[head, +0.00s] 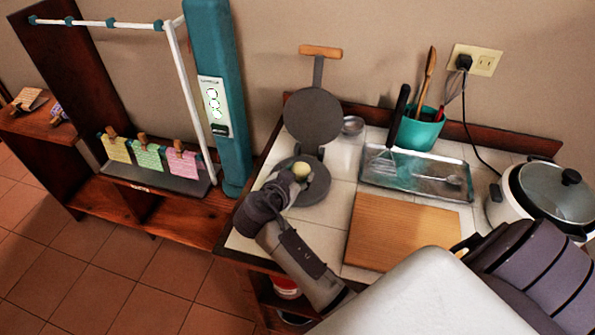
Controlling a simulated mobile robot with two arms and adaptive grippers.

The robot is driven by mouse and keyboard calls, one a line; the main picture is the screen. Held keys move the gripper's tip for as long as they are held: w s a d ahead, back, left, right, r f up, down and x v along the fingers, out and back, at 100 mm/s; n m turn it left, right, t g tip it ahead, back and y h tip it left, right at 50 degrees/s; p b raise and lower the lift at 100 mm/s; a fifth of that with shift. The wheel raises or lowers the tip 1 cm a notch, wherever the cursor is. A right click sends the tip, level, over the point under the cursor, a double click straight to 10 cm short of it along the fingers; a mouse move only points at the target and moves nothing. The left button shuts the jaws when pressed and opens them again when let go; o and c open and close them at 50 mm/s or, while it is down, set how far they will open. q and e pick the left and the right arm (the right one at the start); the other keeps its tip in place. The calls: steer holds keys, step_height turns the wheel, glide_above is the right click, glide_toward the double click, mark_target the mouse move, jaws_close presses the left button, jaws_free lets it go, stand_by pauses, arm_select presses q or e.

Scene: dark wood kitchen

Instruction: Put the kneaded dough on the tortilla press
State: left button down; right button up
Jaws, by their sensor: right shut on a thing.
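The tortilla press (313,115) stands open on the tiled counter, its round upper plate raised and its wooden-tipped handle pointing up. Its round lower plate (318,190) lies flat. The kneaded dough (301,170) is a small pale yellow ball. My right gripper (295,178) is shut on the dough and holds it over the lower plate. I cannot tell whether the dough touches the plate. The gripper covers the left part of the plate. My left gripper is not in view.
A wooden board (400,233) lies right of the press. Behind it are a metal tray (415,172) with utensils and a teal utensil holder (418,132). A small metal bowl (352,125) sits beside the press. A cooker (545,195) stands at the right.

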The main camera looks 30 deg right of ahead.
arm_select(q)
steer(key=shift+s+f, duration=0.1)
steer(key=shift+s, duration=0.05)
arm_select(e)
steer(key=shift+f, duration=0.2)
steer(key=o, duration=1.1)
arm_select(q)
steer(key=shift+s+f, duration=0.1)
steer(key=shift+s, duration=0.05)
arm_select(e)
steer(key=shift+r, duration=0.15)
